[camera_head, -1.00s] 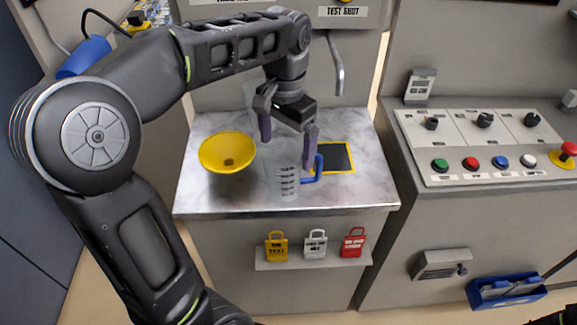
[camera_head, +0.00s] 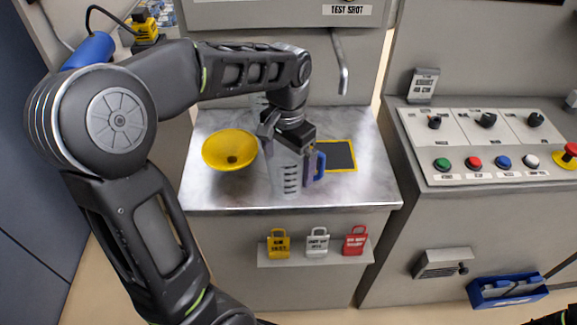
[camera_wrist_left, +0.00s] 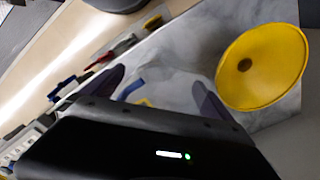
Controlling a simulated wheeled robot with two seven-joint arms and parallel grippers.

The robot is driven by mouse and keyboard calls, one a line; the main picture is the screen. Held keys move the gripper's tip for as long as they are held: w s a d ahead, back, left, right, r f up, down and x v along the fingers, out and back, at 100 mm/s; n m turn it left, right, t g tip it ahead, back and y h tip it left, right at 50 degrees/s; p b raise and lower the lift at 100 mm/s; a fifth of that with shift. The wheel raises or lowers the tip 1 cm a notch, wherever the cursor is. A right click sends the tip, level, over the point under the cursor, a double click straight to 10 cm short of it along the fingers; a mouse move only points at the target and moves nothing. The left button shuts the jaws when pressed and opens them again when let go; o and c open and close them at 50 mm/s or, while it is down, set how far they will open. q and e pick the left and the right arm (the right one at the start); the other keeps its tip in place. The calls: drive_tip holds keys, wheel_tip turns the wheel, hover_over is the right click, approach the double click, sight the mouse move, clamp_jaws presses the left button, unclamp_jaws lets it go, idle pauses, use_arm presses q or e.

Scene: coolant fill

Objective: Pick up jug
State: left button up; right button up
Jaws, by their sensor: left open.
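The jug (camera_head: 288,183) is clear grey with dark level marks and a blue handle on its right. It stands upright on the metal counter (camera_head: 225,196). My left gripper (camera_head: 289,157) is open, pointing down at the jug, with its fingers at the left and right of the jug's upper part. I cannot tell whether they touch it. In the left wrist view the blue handle (camera_wrist_left: 131,88) shows by one purple finger of the left gripper (camera_wrist_left: 157,92); the jug's clear body is hard to make out there. My right gripper is not in view.
A yellow funnel (camera_head: 230,150) stands left of the jug. A black pad with a yellow border (camera_head: 340,155) lies behind it to the right. A bent spout (camera_head: 341,62) hangs above. Tags (camera_head: 317,243) line the counter's front; a button panel (camera_head: 485,150) is at right.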

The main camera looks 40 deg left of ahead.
use_arm(q)
drive_tip(key=shift+f, duration=0.8)
drive_tip(key=c, duration=1.5)
